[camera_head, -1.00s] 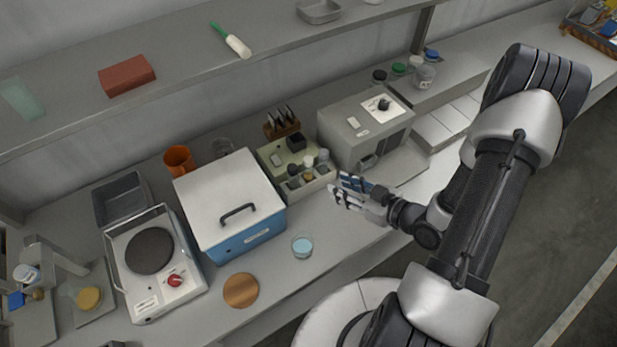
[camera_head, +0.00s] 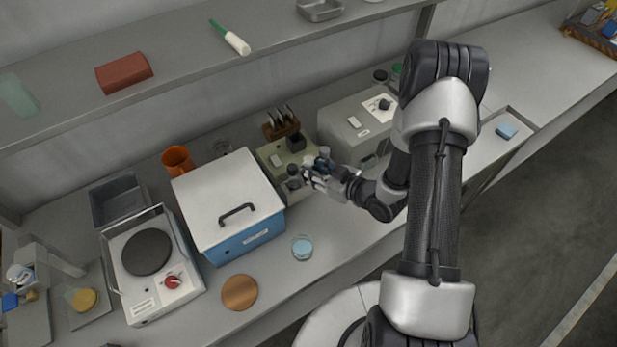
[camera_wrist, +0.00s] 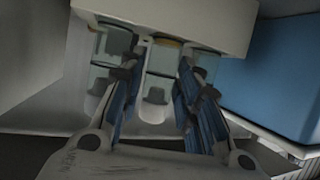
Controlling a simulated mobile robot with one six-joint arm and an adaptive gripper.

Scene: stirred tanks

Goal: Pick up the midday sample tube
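In the wrist view, the blue-padded fingers (camera_wrist: 158,98) are apart. A clear tube with an orange-brown rim (camera_wrist: 162,60) shows between and beyond them, and another tube (camera_wrist: 113,45) is at the left finger. I cannot read any label, so I cannot tell which tube is the midday one, nor whether a finger touches one.
A blue box with a white lid (camera_head: 228,205) stands left of the rack, and a grey instrument (camera_head: 345,130) stands right behind my gripper. A small dish of blue liquid (camera_head: 302,247) and a round brown disc (camera_head: 240,292) lie in front. A shelf (camera_head: 180,65) overhangs the back.

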